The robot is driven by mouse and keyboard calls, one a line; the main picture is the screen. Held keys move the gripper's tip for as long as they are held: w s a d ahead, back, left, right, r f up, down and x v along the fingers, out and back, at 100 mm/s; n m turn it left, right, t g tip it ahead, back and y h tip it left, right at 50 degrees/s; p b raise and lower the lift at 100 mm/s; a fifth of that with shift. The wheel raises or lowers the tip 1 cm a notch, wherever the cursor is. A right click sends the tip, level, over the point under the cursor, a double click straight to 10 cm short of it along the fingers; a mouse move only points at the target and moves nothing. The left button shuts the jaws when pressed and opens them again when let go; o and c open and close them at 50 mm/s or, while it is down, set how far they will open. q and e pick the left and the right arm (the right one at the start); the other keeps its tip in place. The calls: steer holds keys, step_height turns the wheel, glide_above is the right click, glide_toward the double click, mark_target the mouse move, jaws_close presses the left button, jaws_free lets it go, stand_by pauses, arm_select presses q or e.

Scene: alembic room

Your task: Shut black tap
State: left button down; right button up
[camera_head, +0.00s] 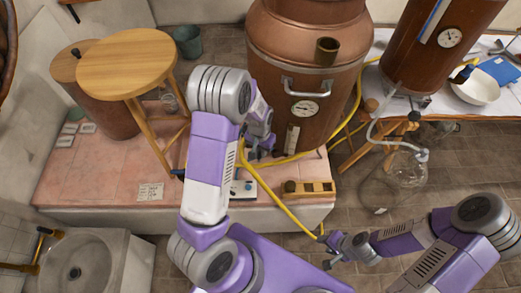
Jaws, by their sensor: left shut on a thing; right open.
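My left gripper (262,147) is at the lower left of the large copper still (300,75), close against its base. It is shut on a small dark part that looks like the black tap (276,153). My own arm and fingers hide most of this part, so its handle angle cannot be told. A yellow hose (265,190) runs by the gripper. My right gripper (344,249) is open and empty at the lower right, over the floor and away from the still.
A round wooden stool (127,62) stands left of my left arm on the pink tiled platform (85,178). A wooden block with holes (312,188) lies near the platform's front edge. A glass flask (407,170) stands at right. A stone sink (85,262) is at lower left.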

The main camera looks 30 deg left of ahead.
stand_by(0.3)
arm_select(q)
steer(key=shift+w+d+n+p, duration=0.5)
steer(key=shift+n+p, duration=0.3)
steer(key=shift+n, duration=1.95)
steer(key=shift+w+d+n+p, duration=0.55)
steer(key=shift+n+p, duration=0.25)
steer(key=shift+n, duration=1.9)
steer(key=shift+w+d+n+p, duration=0.5)
steer(key=shift+n+p, duration=0.3)
steer(key=shift+n, duration=1.95)
steer(key=c, duration=1.1)
jaws_free()
steer(key=shift+o, duration=0.2)
